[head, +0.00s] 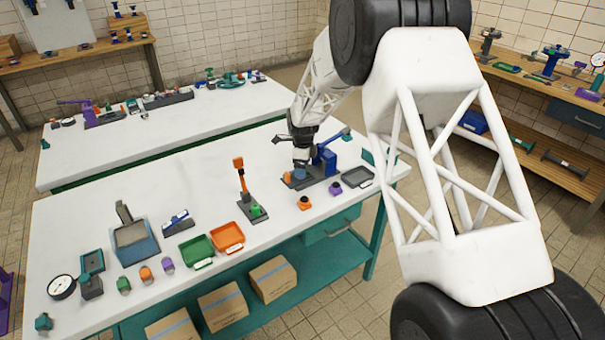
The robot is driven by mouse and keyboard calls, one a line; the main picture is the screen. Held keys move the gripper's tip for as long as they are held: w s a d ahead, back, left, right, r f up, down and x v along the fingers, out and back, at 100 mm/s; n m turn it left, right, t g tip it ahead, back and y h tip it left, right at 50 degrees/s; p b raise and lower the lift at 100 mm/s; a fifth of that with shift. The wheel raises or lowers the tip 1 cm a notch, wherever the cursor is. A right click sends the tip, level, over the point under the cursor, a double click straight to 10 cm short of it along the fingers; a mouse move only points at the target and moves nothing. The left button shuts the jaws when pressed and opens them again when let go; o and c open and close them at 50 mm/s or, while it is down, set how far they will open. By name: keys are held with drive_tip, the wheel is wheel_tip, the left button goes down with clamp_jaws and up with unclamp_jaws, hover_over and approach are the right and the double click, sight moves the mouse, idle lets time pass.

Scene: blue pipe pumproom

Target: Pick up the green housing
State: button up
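A small green part (124,285) with a grey base, likely the green housing, stands near the front left of the near white table (200,190). It is in a row with a similar orange part (146,273) and purple part (168,265). Another small green part (256,210) sits on the dark base of the orange-handled fixture (241,178). I cannot tell for sure which is the housing. My gripper (301,162) points down over the blue fixture (325,157) at the right, away from both green parts. Its fingers are too small and dark to read.
A green tray (197,251) and an orange tray (227,237) lie at the front edge. A blue-grey box (135,242), a dial gauge (62,287), and orange (304,203) and purple (335,188) parts also stand on the table. Its back left is clear.

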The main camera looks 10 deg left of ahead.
drive_tip(key=shift+f, duration=0.7)
drive_tip(key=shift+c, duration=0.2)
drive_tip(key=c, duration=1.1)
drive_tip(key=shift+c, duration=0.2)
drive_tip(key=shift+r, duration=0.2)
drive_tip(key=shift+r, duration=1.45)
drive_tip(key=shift+s+r, duration=0.2)
drive_tip(key=shift+r, duration=0.05)
drive_tip(key=s+d, duration=0.3)
drive_tip(key=s, duration=0.4)
drive_tip(key=s+d+r, duration=0.1)
drive_tip(key=s+d, duration=0.2)
drive_tip(key=s, duration=0.4)
drive_tip(key=shift+s+r, duration=0.15)
